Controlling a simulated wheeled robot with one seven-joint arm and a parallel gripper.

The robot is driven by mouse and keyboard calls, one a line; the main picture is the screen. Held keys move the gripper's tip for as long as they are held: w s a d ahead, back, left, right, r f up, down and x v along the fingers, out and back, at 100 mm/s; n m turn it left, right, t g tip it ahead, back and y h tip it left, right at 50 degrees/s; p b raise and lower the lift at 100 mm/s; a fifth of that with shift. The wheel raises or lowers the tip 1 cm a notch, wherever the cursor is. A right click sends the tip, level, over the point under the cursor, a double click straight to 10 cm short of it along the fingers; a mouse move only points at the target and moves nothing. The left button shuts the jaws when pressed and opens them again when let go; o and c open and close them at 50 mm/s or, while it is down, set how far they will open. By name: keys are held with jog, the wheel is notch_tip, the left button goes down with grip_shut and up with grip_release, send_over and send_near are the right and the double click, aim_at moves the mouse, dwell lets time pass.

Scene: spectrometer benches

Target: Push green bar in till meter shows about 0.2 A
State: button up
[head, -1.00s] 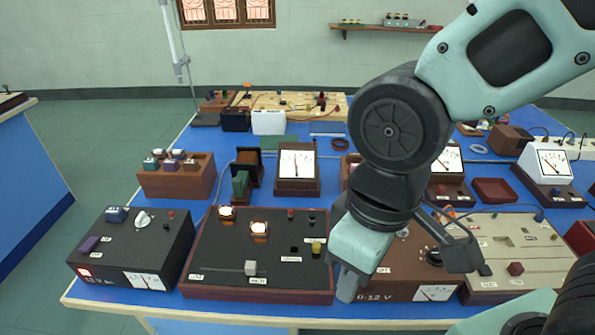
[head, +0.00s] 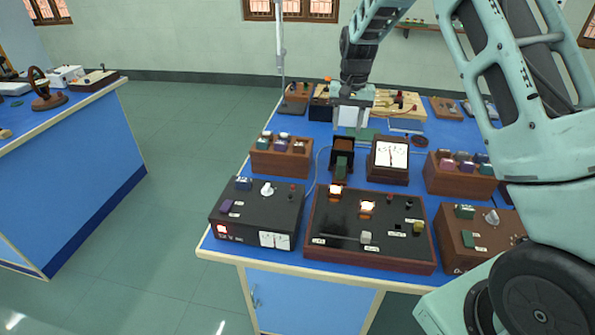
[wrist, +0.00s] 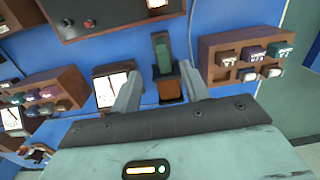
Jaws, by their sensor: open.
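The green bar (head: 342,166) sticks out of the front of a dark coil holder (head: 343,145) on the blue bench. In the wrist view the green bar (wrist: 161,45) points away from my fingers, with brown coil parts (wrist: 170,89) at its near end. The white-faced meter (head: 391,154) stands to the holder's right; its needle is near mid-scale, but the numbers are too small to read. It also shows in the wrist view (wrist: 113,91). My gripper (head: 350,119) is open and empty, behind and above the holder. Its fingers (wrist: 158,80) straddle the bar's line in the wrist view, apart from it.
Racks of small blocks stand to the left (head: 282,157) and right (head: 461,173). A black panel with lit lamps (head: 370,225) and a black supply box (head: 256,212) lie in front. A thin cable runs left of the holder. Several apparatus boards crowd the back.

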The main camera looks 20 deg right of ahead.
aim_at(342, 163)
jog(key=f+p, duration=0.1)
jog(key=f, duration=0.5)
jog(key=w+f+p, duration=0.1)
jog(key=f, duration=0.5)
jog(key=f+p, duration=0.2)
jog(key=f, duration=0.4)
jog(key=shift+w+d, duration=0.15)
jog(key=shift+d, duration=0.15)
